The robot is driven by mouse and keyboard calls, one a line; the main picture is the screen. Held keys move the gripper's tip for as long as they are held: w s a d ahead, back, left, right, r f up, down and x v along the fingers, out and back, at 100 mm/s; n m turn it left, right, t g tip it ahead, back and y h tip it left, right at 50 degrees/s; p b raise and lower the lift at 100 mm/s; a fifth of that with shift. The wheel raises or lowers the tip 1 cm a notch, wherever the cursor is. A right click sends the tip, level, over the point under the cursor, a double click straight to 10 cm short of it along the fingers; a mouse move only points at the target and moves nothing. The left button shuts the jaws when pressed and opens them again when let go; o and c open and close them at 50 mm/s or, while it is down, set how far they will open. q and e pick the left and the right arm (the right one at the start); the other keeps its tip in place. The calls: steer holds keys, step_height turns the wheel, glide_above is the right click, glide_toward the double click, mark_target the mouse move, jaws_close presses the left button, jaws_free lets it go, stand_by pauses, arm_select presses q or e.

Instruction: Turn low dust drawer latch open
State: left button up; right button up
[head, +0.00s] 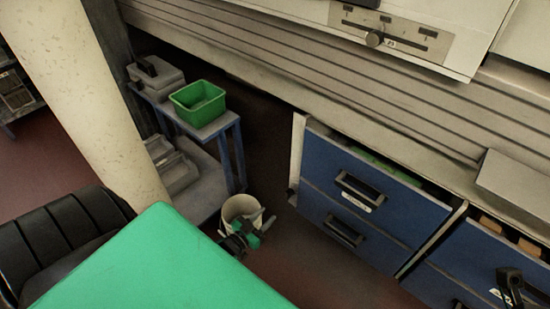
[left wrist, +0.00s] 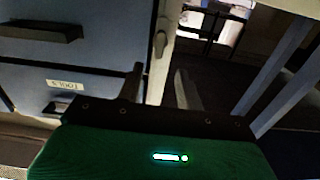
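The low latch is a small grey lever (left wrist: 161,42) on the pale edge strip beside the blue drawers, pointing roughly up and down in the left wrist view. In the head view a small dark fitting (head: 291,191) shows low on the cabinet's left edge; I cannot tell its setting. My left gripper (head: 238,238) is low on the floor side, left of the drawers. In the left wrist view its two dark fingers (left wrist: 160,88) stand apart with nothing between them, and the lever lies beyond the gap, not touched.
The blue drawer cabinet (head: 375,200) has black handles. A blue-legged cart (head: 228,150) carries a green bin (head: 198,102). A white bucket (head: 240,208) stands behind my left gripper. A dark shape (head: 510,280) at lower right may be my right gripper.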

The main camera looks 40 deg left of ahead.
arm_select(q)
steer(key=s, duration=0.2)
steer(key=shift+s, duration=0.35)
steer(key=shift+s+a, duration=0.1)
